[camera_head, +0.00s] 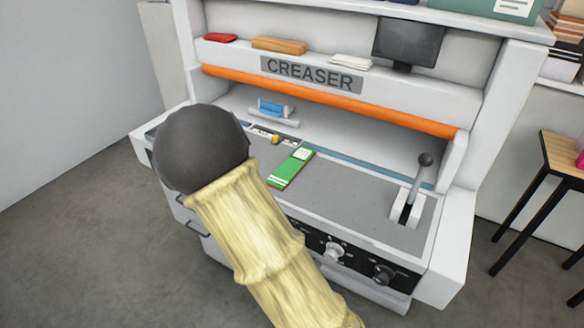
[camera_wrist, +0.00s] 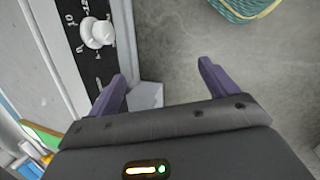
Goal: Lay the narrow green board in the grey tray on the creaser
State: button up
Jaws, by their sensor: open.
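A narrow green board (camera_head: 290,168) with white markings lies on the creaser's flat grey bed (camera_head: 345,205). A small pale grey tray-like holder (camera_head: 288,122) with a blue piece on it sits behind the board, to its left; I cannot tell for sure that it is the grey tray. In the wrist view my gripper (camera_wrist: 161,84) is open, its purple fingers apart and empty, over the floor beside the creaser's front. A green piece (camera_wrist: 40,136) shows at the lower left there, perhaps the board. The head view does not show my gripper's fingers.
The creaser has a lever (camera_head: 416,180) at right, an orange bar (camera_head: 330,100) across its opening, and front knobs (camera_head: 334,252); a knob (camera_wrist: 97,33) also shows in the wrist view. A stool (camera_head: 560,160) stands at right. A teal basket (camera_wrist: 240,10) sits on the floor.

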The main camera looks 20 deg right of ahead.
jog(key=s+a+r+m+t+y, duration=0.1)
jog(key=r+m, duration=0.3)
jog(key=r, duration=0.2)
jog(key=s+a+r+m+t+y, duration=0.1)
jog(key=s+r+m+y, duration=0.1)
jog(key=r+m, duration=0.3)
notch_tip(320, 180, up, 2)
jog(key=shift+a+r+m+y, duration=0.15)
jog(key=shift+a+m+y, duration=0.15)
jog(key=shift+a, duration=0.1)
jog(key=shift+s, duration=0.1)
